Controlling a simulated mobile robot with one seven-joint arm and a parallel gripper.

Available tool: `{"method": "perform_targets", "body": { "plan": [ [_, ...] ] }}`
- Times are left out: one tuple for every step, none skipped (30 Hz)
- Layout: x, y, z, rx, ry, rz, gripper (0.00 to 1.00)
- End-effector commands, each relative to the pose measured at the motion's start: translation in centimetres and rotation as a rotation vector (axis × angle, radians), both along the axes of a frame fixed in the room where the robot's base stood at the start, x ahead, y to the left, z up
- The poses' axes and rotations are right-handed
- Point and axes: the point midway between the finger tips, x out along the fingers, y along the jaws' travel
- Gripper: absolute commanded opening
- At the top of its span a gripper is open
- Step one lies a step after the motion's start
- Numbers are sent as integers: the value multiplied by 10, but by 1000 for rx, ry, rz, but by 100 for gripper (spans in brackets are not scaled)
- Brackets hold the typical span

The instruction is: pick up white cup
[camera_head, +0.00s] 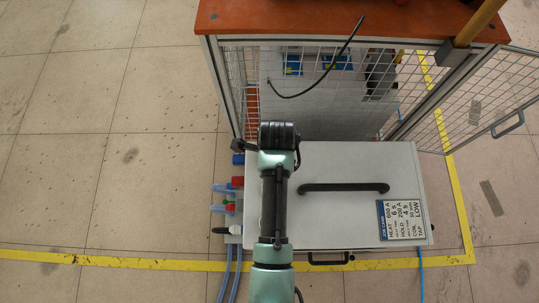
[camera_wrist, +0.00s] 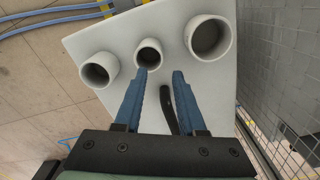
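Three white, round, open-topped cups show in the wrist view. A small one (camera_wrist: 148,46) is in the middle, a larger one (camera_wrist: 94,72) is to its left, and the largest (camera_wrist: 208,35) is to its right. My gripper (camera_wrist: 159,74) is open with nothing between its blue fingers. Its left fingertip overlaps the lower rim of the middle cup in the picture; I cannot tell whether they touch. The right fingertip lies below and left of the largest cup. I see no cups in the head view, where my arm covers part of the heater box.
The light grey heater box (camera_head: 350,165) has a black handle (camera_head: 344,188) and a label plate (camera_head: 401,219). Hoses and coloured fittings are at its left side. A wire-mesh cage (camera_head: 490,100) stands behind and to the right, under an orange top (camera_head: 350,20). Tiled floor at left is clear.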

Motion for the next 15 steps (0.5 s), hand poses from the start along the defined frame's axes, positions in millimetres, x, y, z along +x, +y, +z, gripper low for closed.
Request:
{"method": "perform_targets", "body": {
  "plan": [
    [0,0,-11,0,2,0,40],
    [0,0,-15,0,1,1,40],
    [0,0,-19,0,1,1,40],
    [0,0,-21,0,0,1,40],
    [0,0,-23,0,-1,1,40],
    [1,0,-24,0,-2,1,40],
    [1,0,-26,0,-2,2,40],
    [1,1,-28,0,-2,2,40],
    [1,1,-32,1,-1,2,40],
    [1,1,-35,1,-1,2,40],
    [1,2,-40,0,-1,3,40],
    [2,3,-47,1,-1,3,40],
    [2,4,-52,0,-1,3,40],
    [2,4,-57,0,-1,3,40],
    [3,5,-63,0,-2,3,40]
  ]
}}
